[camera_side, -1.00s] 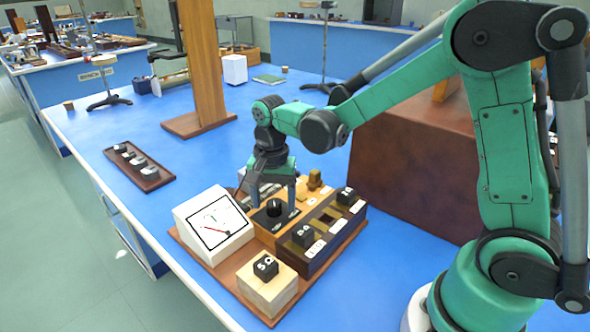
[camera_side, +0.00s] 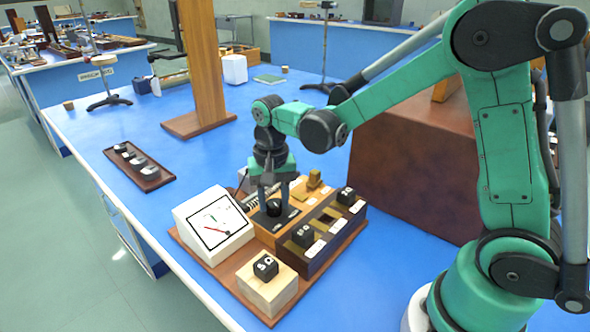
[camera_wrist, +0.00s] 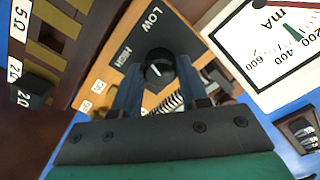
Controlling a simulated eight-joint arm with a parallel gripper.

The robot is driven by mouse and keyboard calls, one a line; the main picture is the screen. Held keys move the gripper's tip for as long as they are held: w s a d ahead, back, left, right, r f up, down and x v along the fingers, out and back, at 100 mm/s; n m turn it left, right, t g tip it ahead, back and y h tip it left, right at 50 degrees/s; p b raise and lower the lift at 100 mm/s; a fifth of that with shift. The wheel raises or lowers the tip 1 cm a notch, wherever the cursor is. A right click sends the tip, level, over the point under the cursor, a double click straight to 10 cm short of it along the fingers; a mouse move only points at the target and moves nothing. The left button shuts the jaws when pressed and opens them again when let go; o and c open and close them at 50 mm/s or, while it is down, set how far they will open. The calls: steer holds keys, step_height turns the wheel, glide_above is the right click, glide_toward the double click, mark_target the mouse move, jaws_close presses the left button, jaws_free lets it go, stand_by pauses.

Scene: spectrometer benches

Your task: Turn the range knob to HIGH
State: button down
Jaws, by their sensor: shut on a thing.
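In the wrist view the knob (camera_wrist: 158,73) carries a short white pointer line. The HIGH label (camera_wrist: 124,57) and the LOW label (camera_wrist: 152,18) are on the dark plate beside it. The pointer's exact setting is hard to read. My gripper (camera_side: 273,205) points down over the plate with a finger on each side of the knob, shut on it. The fingers also show in the wrist view (camera_wrist: 159,78), partly hiding the plate.
The white meter (camera_side: 214,226) stands left of the knob; its mA dial also shows in the wrist view (camera_wrist: 275,45). A pale block (camera_side: 267,291) with a black-topped piece is in front. A dark slotted box (camera_side: 323,238) is at right. A small tray (camera_side: 137,167) lies left.

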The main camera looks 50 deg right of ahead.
mark_target(274, 202)
steer(key=n, duration=0.5)
steer(key=shift+n, duration=2.6)
steer(key=shift+c, duration=2.3)
jaws_free()
steer(key=shift+r, duration=2.85)
